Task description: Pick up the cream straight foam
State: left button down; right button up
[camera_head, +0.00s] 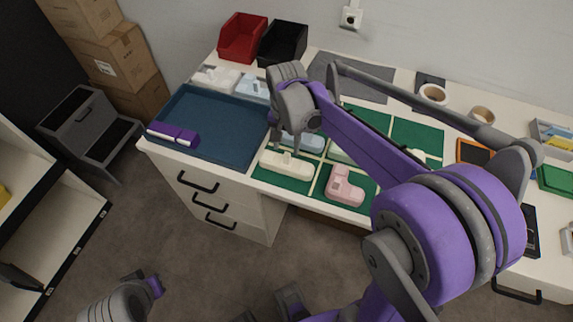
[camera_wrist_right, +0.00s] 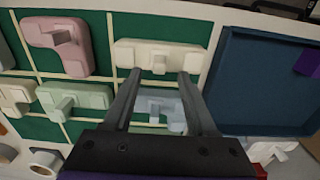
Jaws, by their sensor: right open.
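The cream straight foam (camera_head: 285,165) is a long pale block with a raised knob in its middle, lying in a green cell near the table's front edge. In the right wrist view the cream straight foam (camera_wrist_right: 130,52) is just beyond my fingertips. My right gripper (camera_head: 287,148) points down above the foam's back side. In the wrist view my right gripper (camera_wrist_right: 160,74) is open, with nothing between its fingers, and its tips flank the knob's near side. I cannot tell whether they touch the foam. My left gripper's fingers do not show.
A pink L-shaped foam (camera_head: 345,187) lies in the cell to the right. A pale blue foam (camera_wrist_right: 158,106) lies in the cell behind. Red (camera_head: 242,38) and black (camera_head: 283,42) bins stand at the back.

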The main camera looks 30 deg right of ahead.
aim_at(287, 154)
jog(key=shift+w+d+f, duration=0.1)
jog(key=shift+f, duration=2.65)
grip_shut()
